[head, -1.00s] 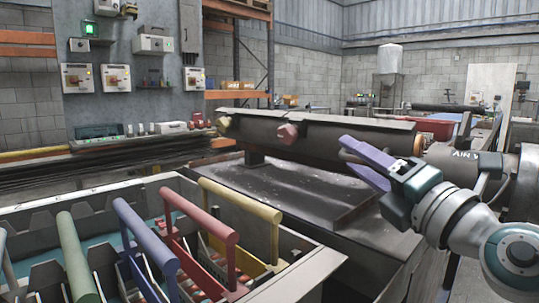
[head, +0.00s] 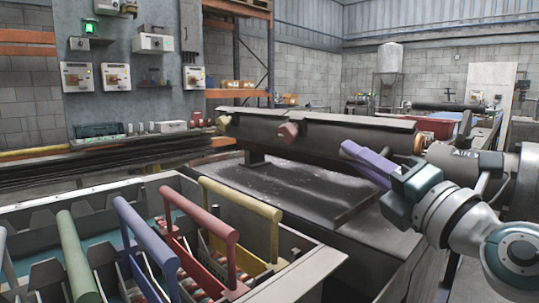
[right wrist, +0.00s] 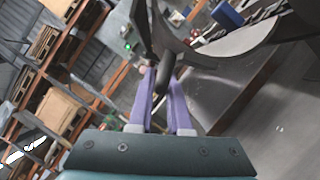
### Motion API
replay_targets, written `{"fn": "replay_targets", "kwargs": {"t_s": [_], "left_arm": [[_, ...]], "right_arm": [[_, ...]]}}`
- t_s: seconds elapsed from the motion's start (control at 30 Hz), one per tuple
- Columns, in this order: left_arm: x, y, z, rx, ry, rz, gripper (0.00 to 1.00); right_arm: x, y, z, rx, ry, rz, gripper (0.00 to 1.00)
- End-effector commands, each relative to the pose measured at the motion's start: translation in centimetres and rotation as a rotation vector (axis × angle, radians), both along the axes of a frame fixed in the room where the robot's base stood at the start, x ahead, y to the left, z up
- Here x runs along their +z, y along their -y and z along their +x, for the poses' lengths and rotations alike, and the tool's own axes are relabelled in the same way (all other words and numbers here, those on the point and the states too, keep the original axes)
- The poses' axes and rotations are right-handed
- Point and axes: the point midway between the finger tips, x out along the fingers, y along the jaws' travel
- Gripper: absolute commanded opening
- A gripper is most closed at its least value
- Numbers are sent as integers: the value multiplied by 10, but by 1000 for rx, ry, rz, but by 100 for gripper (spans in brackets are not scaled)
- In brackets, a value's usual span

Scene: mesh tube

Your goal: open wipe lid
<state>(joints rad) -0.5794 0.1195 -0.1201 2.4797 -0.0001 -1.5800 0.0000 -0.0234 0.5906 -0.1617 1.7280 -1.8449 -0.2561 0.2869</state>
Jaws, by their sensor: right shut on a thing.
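The wipe lid, which I take to be the long dark curved cover (head: 350,134), lies along the top of the machine in the head view and looks closed. My right gripper (head: 352,152), with purple fingers, is at its near side towards the right end. In the right wrist view the fingers (right wrist: 164,75) are shut on a dark rounded handle (right wrist: 166,62) beside a curved grey panel (right wrist: 232,45). In the head view the fingers hide that handle. My left gripper is in neither view.
A crate (head: 310,246) with green, blue, red and yellow handled racks stands at the front left. The machine's dark flat bed (head: 290,190) lies below the cover, bare. A control panel (head: 135,60) is on the back wall.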

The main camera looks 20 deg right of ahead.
Motion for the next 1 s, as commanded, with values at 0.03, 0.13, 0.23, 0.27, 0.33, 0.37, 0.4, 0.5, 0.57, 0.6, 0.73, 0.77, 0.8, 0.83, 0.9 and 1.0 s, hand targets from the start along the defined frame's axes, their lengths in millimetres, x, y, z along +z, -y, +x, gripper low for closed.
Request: {"fn": "replay_targets", "kwargs": {"t_s": [0.03, 0.13, 0.23, 0.27, 0.33, 0.37, 0.4, 0.5, 0.57, 0.6, 0.73, 0.77, 0.8, 0.83, 0.9, 1.0], "left_arm": [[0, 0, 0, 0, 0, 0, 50], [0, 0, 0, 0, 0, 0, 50], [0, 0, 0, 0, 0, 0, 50], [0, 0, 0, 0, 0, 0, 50], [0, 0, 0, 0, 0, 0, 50], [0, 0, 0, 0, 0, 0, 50], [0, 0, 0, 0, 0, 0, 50], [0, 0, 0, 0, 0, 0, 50], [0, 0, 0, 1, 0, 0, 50], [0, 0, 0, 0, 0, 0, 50], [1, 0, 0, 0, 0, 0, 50], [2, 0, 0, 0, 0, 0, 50], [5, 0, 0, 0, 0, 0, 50], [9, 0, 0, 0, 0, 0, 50], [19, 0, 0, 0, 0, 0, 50], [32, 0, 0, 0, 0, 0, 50]], "right_arm": [[2, 0, 0, 0, 4, 0, 0], [2, 0, 0, 0, 4, 0, 0], [2, 0, 0, 1, 5, 0, 0], [2, -1, 0, 1, 5, 0, 0], [2, -1, 0, 1, 5, 0, 0], [2, 0, 0, 1, 5, 0, 0], [2, -1, 0, 1, 5, 0, 0], [2, -1, 0, 1, 6, 0, 0], [3, -1, 0, 1, 6, 0, 0], [3, -1, 0, 1, 7, 0, 0], [3, -1, 0, 1, 7, 1, 0], [4, 0, 0, 1, 5, 5, 0], [7, 0, 0, 1, 1, 16, 0], [10, 1, 1, 0, -5, 29, 0], [17, 2, 1, 1, -23, 73, 0], [24, 5, 3, 0, -51, 140, 0]]}}
